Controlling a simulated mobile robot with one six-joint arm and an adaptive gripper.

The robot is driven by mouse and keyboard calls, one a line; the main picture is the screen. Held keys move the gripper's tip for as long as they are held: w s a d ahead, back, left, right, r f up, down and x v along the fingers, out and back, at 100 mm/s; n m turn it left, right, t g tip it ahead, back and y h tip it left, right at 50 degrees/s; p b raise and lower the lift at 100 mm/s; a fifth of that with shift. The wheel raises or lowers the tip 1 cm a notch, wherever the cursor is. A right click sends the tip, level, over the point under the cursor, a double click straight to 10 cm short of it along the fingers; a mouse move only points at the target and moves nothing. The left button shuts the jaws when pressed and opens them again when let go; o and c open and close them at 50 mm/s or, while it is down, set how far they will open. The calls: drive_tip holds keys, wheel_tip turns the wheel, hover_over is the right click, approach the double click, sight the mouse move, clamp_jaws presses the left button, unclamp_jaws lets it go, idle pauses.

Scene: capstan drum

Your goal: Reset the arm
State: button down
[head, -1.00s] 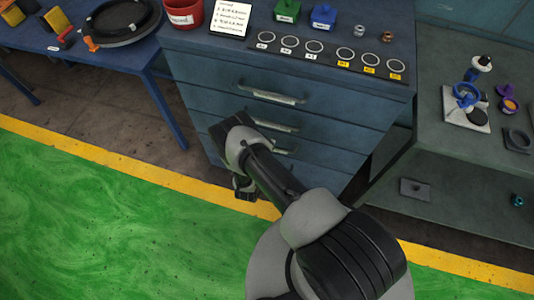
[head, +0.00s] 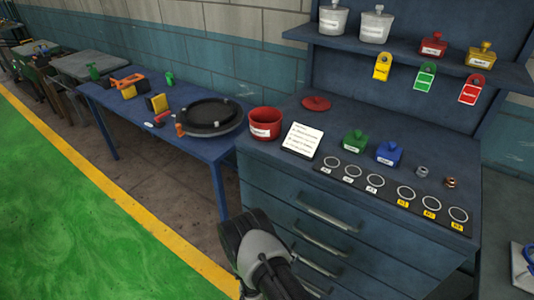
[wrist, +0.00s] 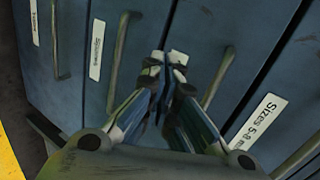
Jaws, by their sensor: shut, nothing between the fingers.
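My arm shows at the bottom of the head view, with its dark and grey wrist end in front of the left edge of the blue drawer cabinet (head: 285,222). The fingers are out of sight there. In the wrist view my gripper (wrist: 166,62) has its two fingertips together with nothing held between them. Behind them are the cabinet's drawer fronts (wrist: 205,40), with bar handles and white labels, one reading "Sizes 5-8". The fingertips appear close to the drawer fronts; I cannot tell the exact gap.
The cabinet top holds a red bin (head: 265,124), a note card (head: 302,140), green (head: 355,141) and blue (head: 389,153) lidded boxes and a strip of rings (head: 390,193). A blue table (head: 205,148) with a black round tray (head: 209,116) stands left. Green floor (head: 70,210) is clear.

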drive_tip(key=w+a+r+n+g+y, duration=0.1)
drive_tip(key=w+a+r+n+y, duration=0.3)
drive_tip(key=r, duration=0.6)
drive_tip(key=w+a+r+n+y, duration=0.1)
drive_tip(key=w+a+r, duration=0.3)
drive_tip(key=r, duration=0.5)
wheel_tip(320, 180, up, 17)
drive_tip(key=s+n+g+y, duration=0.2)
drive_tip(key=s+n+y, duration=0.1)
drive_tip(key=n, duration=0.3)
drive_tip(key=s+d+r+n+g, duration=0.1)
drive_tip(key=s+d+r+n, duration=0.25)
drive_tip(key=s+r, duration=0.35)
drive_tip(key=s+d+r+n, duration=0.2)
drive_tip(key=s+r+n, duration=0.25)
drive_tip(key=s, duration=0.35)
drive_tip(key=s+d+r+n+g, duration=0.1)
drive_tip(key=s+d+n, duration=0.1)
drive_tip(key=s, duration=0.7)
drive_tip(key=s+d+r+n+g+h, duration=0.1)
drive_tip(key=s+d+n, duration=0.2)
drive_tip(key=s, duration=0.6)
drive_tip(key=shift+d+r, duration=0.25)
drive_tip(key=shift+d, duration=0.9)
